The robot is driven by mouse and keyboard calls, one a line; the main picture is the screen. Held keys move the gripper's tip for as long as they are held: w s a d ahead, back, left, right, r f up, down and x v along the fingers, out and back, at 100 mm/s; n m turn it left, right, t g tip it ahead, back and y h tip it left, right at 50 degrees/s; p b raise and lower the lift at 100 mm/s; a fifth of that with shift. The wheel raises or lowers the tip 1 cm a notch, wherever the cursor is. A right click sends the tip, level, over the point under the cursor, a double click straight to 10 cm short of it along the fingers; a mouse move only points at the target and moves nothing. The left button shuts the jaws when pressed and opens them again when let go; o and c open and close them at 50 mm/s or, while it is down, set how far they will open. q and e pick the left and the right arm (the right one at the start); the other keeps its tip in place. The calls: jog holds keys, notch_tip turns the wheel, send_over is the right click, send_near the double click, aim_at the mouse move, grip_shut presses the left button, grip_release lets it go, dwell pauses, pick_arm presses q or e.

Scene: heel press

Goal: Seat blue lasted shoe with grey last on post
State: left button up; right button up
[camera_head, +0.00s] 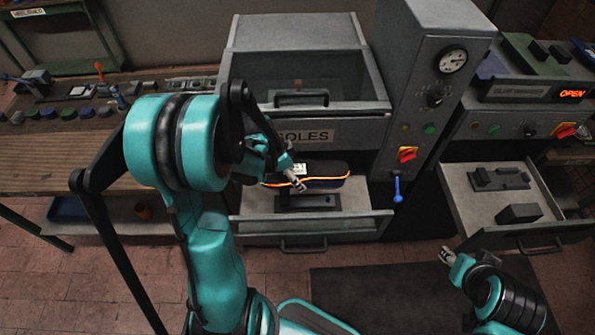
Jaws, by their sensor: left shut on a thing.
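A dark blue shoe (330,183) with an orange line around its edge is over the open drawer (352,226) below the SOLES sign. My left gripper (298,183) is shut on the shoe at its left part, and the gripper and wrist hide that end. A small pale label shows beside the fingers. A dark flat fixture (290,204) lies in the drawer just below the shoe. I cannot tell whether the shoe touches it. The post and the grey last cannot be made out. My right gripper (447,256) is far from the shoe, at the lower right; its jaw state is unclear.
A grey cabinet (328,136) with the SOLES sign stands behind the drawer. A control column (410,100) with a gauge and a blue lever (397,190) is to its right. Another open drawer (480,206) holds dark blocks. A wooden bench (60,152) is at left.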

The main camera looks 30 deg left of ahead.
aim_at(281, 175)
pick_arm(q)
jog(key=shift+s+f+b, duration=0.1)
jog(key=shift+f+b, duration=0.25)
jog(key=shift+f, duration=0.05)
notch_tip(281, 175, down, 8)
jog(key=b, duration=0.6)
jog(key=shift+r, duration=0.25)
jog(key=shift+f+b, duration=0.55)
jog(key=shift+b, duration=0.2)
jog(key=o, duration=1.9)
jog(key=v, duration=1.2)
